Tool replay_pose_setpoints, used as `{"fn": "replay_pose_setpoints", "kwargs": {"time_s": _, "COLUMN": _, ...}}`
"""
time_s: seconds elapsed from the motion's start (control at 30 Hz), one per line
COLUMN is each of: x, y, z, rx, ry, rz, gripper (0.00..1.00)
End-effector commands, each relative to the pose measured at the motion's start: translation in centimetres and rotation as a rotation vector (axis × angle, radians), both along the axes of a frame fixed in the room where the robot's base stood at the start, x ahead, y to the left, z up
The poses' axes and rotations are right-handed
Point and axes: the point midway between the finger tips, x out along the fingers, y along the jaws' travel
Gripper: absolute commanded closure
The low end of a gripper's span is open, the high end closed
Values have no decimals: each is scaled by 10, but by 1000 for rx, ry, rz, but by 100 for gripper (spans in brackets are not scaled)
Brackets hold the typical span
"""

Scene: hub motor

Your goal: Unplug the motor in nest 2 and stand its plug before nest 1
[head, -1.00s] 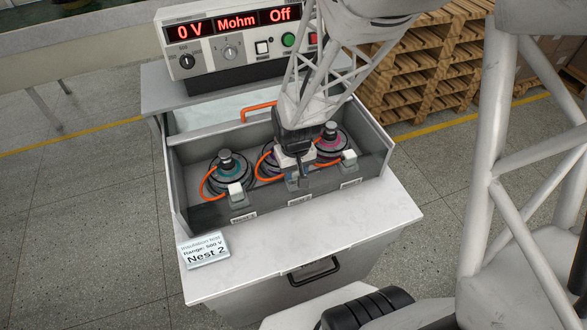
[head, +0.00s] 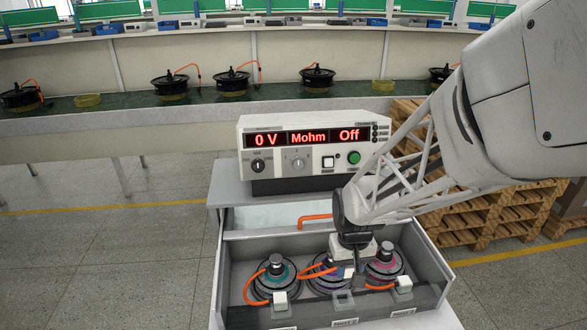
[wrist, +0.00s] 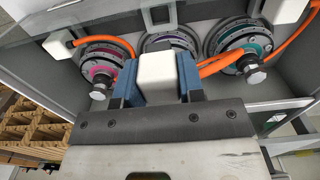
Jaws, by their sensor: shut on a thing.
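My gripper (head: 349,274) is shut on a white plug (wrist: 156,78), which sits between blue fingertips in the wrist view. Its orange cable (wrist: 215,65) runs off to the right there. The purple middle motor (head: 328,281) is partly hidden by my gripper. The middle socket (head: 343,300), in front of that motor, is empty and the held plug is above and behind it. The teal motor (head: 275,275) on the left has its white plug (head: 280,298) in the left socket. The pink motor (head: 385,266) on the right has its plug (head: 403,284) in the right socket.
The tester (head: 310,146) behind the box reads 0 V, Mohm, Off. An orange handle (head: 314,218) is behind the motors. The grey box walls (head: 238,262) surround the nests. Wooden pallets (head: 500,222) stand at the right, and a conveyor with more motors (head: 232,82) runs behind.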

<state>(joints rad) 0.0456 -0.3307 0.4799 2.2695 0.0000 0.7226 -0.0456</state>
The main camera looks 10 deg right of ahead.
Motion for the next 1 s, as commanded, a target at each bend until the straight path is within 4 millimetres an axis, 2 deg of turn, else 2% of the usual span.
{"fn": "replay_pose_setpoints", "kwargs": {"time_s": 0.5, "x": 0, "y": 0, "z": 0, "rx": 0, "ry": 0, "rz": 0, "gripper": 97}}
{"fn": "replay_pose_setpoints", "kwargs": {"time_s": 1.0, "x": 0, "y": 0, "z": 10, "rx": 0, "ry": 0, "rz": 0, "gripper": 97}}
